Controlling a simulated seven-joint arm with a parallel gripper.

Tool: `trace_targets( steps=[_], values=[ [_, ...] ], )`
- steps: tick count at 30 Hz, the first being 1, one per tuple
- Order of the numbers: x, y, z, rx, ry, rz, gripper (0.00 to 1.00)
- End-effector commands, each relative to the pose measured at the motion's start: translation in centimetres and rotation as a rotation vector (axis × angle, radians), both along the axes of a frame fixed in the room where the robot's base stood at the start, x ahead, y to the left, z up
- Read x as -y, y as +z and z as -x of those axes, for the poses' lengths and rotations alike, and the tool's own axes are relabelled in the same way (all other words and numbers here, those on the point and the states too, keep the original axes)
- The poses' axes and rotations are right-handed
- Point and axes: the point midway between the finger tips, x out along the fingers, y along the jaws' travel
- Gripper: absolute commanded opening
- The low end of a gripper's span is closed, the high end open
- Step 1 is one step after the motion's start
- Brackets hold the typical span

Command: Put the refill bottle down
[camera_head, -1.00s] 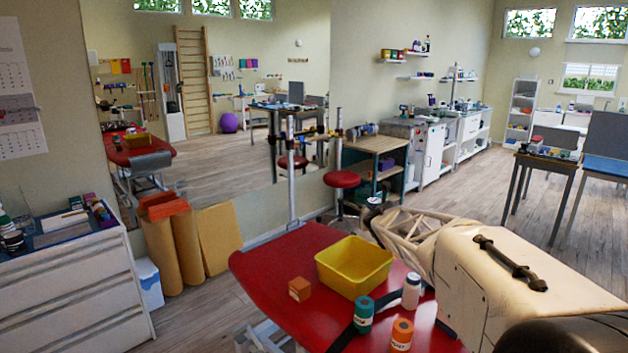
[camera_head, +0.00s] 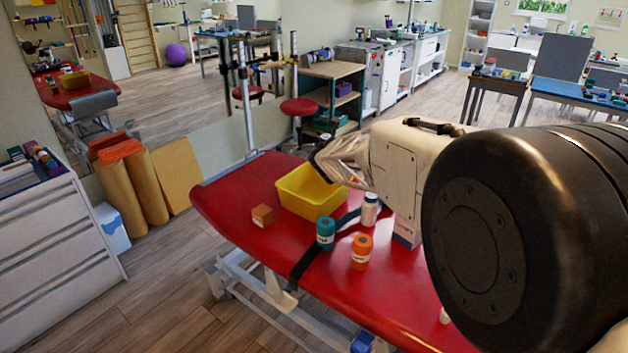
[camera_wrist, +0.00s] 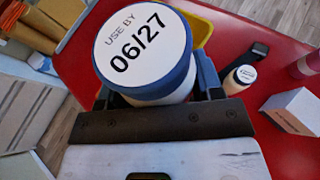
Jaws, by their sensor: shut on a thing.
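In the wrist view, a bottle (camera_wrist: 145,48) with a blue-rimmed cap and a white top reading "USE BY 06/27" is held between the fingers of my gripper (camera_wrist: 155,92). I take it to be the refill bottle; its lower part is hidden. In the head view, my gripper (camera_head: 328,158) is over the far right side of the yellow bin (camera_head: 308,203) on the red treatment table (camera_head: 240,190). The held bottle is hard to make out there. I cannot tell how high it is above the table.
A white bottle (camera_head: 370,210), a teal bottle (camera_head: 325,233), an orange bottle (camera_head: 361,251) and an orange box (camera_head: 262,216) stand on the table. A white box (camera_head: 406,236) is partly hidden below my arm. A black strap (camera_head: 305,264) crosses the table. The table's left end is bare.

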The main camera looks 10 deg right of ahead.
Motion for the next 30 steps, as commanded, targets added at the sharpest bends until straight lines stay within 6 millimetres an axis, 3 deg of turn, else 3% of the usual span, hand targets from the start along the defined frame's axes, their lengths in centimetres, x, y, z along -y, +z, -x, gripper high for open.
trace_targets(
  steps=[21, 30],
  values=[
    [-1.9, -7.1, 5.3, -0.002, -0.207, 0.012, 0.30],
    [-2.3, -8.6, 7.5, 0.013, -0.259, 0.025, 0.30]
  ],
)
